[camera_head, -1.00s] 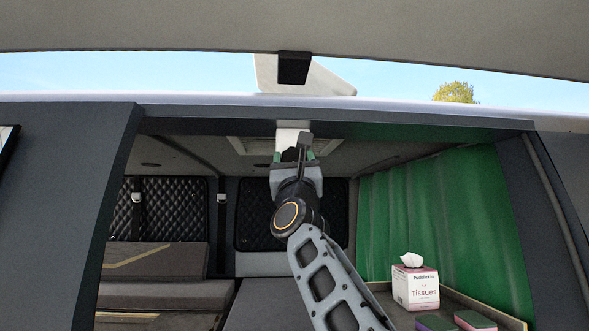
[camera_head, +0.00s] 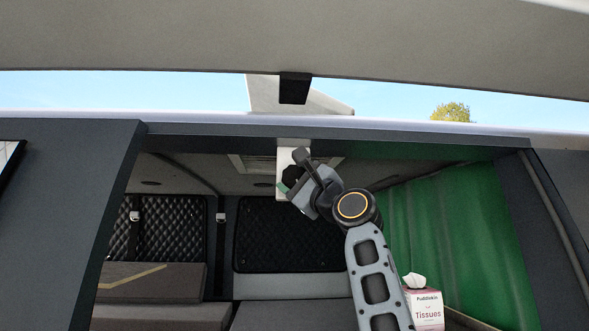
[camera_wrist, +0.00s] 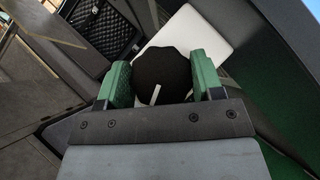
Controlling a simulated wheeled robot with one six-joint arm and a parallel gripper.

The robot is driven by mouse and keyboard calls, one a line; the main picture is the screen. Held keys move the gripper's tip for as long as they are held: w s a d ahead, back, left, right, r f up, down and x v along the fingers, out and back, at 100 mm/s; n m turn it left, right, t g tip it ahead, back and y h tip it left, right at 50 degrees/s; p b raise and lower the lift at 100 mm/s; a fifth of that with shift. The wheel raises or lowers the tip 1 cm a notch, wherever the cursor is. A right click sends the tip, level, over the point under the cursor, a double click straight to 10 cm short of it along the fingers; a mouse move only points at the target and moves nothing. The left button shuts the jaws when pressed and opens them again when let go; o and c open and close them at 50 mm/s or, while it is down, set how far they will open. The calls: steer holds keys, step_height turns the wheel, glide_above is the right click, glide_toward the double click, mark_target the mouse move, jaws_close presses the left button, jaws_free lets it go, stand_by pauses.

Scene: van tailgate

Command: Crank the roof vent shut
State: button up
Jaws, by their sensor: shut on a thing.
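A black round knob with a white line on it (camera_wrist: 160,85) sits on a white plate (camera_wrist: 205,40) in the wrist view. My gripper (camera_wrist: 160,82) has its green fingers on both sides of the knob and is shut on it. In the head view the white plate (camera_head: 283,155) hangs at the top of the van opening, with my tilted gripper (camera_head: 290,186) at its lower end. The knob is mostly hidden there. A pale vent frame (camera_head: 240,164) shows in the ceiling behind. A white panel, seemingly the roof vent lid (camera_head: 263,97), stands above the roof edge.
The raised tailgate (camera_head: 180,40) spans overhead, with a black latch piece (camera_head: 294,88). The dark opening edge (camera_head: 400,135) runs just above my gripper. A green curtain (camera_head: 440,220) and a tissue box (camera_head: 427,312) are at right. Seats (camera_head: 150,275) are lower left.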

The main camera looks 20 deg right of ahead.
steer(key=n+g+p, duration=0.2)
steer(key=n+p, duration=0.1)
steer(key=n, duration=0.1)
steer(key=shift+d+r+g+y, duration=0.2)
steer(key=shift+r+g+y, duration=0.1)
steer(key=shift+g+y, duration=0.1)
steer(key=shift+s+n+g+p, duration=0.1)
steer(key=shift+n+g+p, duration=0.3)
steer(key=shift+n+p, duration=0.1)
steer(key=shift+s+a, duration=0.1)
steer(key=o, duration=0.6)
steer(key=shift+c, duration=0.2)
steer(key=o, duration=0.3)
steer(key=shift+d, duration=0.25)
steer(key=shift+a+f, duration=0.1)
steer(key=shift+d+b+v, duration=0.15)
steer(key=shift+b+v, duration=1.3)
steer(key=shift+v, duration=1.95)
steer(key=shift+d+b+v, duration=0.15)
steer(key=shift+b+v, duration=1.25)
steer(key=shift+v, duration=1.95)
